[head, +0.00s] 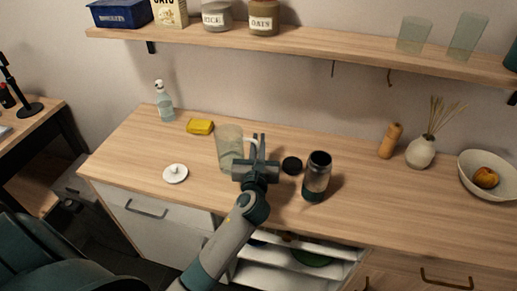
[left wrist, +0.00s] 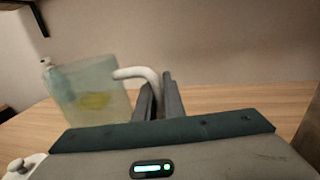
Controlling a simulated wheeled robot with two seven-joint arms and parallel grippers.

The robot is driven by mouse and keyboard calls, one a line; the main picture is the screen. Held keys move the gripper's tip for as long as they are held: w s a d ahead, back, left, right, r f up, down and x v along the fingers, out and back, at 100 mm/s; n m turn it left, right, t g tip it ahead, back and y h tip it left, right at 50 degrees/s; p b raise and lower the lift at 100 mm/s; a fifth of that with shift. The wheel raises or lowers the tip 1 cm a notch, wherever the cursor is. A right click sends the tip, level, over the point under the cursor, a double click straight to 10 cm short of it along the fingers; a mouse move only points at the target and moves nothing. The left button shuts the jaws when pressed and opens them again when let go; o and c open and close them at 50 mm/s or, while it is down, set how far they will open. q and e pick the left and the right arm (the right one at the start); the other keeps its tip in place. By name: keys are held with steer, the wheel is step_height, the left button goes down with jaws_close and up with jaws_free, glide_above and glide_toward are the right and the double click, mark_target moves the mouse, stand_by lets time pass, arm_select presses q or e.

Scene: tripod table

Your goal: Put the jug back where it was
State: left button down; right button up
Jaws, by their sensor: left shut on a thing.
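The jug (head: 229,147) is translucent greenish with a white handle, and it is upright over the left half of the wooden counter. My left gripper (head: 257,148) is at its right side, shut on the handle. In the left wrist view the jug (left wrist: 90,98) is left of the fingers (left wrist: 160,100), and the white handle runs to them. The jug's base is partly hidden there, and I cannot tell whether it touches the counter. A round white lid with a knob (head: 175,174) lies on the counter left of the jug. My right gripper is not in view.
A dark flask (head: 317,177) and a black lid (head: 291,165) stand close right of the gripper. A yellow sponge (head: 200,127) and soap bottle (head: 164,101) are behind left. A shelf (head: 330,42) overhangs the back.

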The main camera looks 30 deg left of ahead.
arm_select(q)
steer(key=shift+f, duration=1.55)
steer(key=c, duration=1.9)
jaws_free()
steer(key=shift+o, duration=0.2)
